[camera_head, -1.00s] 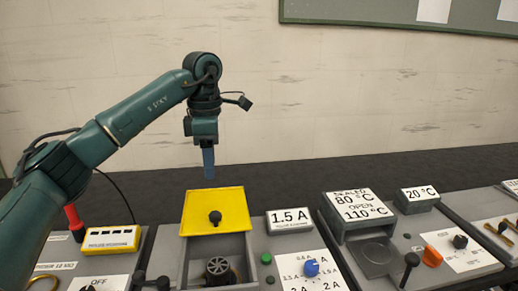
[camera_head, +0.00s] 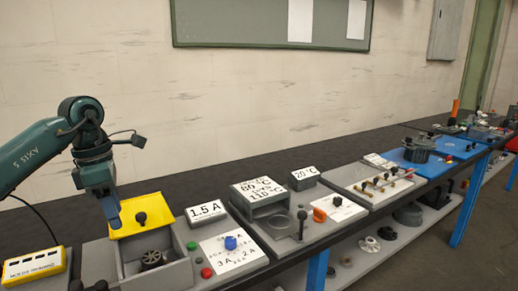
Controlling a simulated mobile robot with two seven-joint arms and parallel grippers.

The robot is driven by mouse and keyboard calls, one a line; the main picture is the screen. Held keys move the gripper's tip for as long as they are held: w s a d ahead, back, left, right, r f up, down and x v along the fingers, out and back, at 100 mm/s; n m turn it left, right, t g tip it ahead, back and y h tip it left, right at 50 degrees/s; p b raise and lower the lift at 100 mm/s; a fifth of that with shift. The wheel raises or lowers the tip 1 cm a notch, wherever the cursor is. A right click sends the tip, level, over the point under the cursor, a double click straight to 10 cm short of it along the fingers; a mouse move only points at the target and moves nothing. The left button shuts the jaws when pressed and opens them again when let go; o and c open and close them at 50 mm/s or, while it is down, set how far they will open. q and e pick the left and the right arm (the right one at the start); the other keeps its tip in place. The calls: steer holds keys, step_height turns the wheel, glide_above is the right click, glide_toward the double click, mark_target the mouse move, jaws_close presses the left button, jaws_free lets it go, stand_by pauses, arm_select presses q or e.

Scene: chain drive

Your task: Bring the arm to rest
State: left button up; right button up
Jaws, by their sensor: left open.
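My left arm comes in from the left edge. My left gripper (camera_head: 114,218) points down, its blue fingers over the near left part of the yellow lid (camera_head: 150,208); I cannot tell from this view whether they touch it. It is open and nothing shows between its fingers. The yellow lid has a black knob and sits at the back of a grey box (camera_head: 176,272). A dark spoked wheel (camera_head: 151,259) lies inside the open front of the box. My right gripper is not in view.
A 1.5 A display (camera_head: 206,212), a blue knob (camera_head: 230,242) and a temperature unit (camera_head: 260,190) stand to the right. A yellow block (camera_head: 34,266) is at the left. Blue mats (camera_head: 428,166) and several small parts lie farther right. The wall behind is bare below a green board (camera_head: 270,25).

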arm_select(q)
steer(key=d+f+h, duration=0.3)
steer(key=d+f, duration=0.3)
steer(key=d, duration=0.2)
steer(key=s+d+f+n+h, duration=0.2)
steer(key=s+d+n+h, duration=0.2)
steer(key=d+h, duration=0.5)
steer(key=s+d+f+n+h, duration=0.2)
steer(key=s+d+n+h, duration=0.3)
steer(key=d, duration=0.7)
steer(key=a+f+n+t+y, duration=0.45)
steer(key=n+t, duration=0.35)
steer(key=n, duration=0.5)
steer(key=a+f+n+t+y, duration=0.4)
steer(key=f+n+t, duration=0.2)
steer(key=n+t, duration=0.5)
steer(key=s+a+f+n+g+y, duration=0.3)
steer(key=s+f+n+g, duration=0.1)
steer(key=s+f+n, duration=0.2)
steer(key=s+a+f+n+g+y, duration=0.3)
steer(key=s+f+n, duration=0.3)
steer(key=f, duration=0.2)
steer(key=shift+s+f+g+p, duration=0.35)
steer(key=shift+s+g+p, duration=0.1)
steer(key=shift+g, duration=0.25)
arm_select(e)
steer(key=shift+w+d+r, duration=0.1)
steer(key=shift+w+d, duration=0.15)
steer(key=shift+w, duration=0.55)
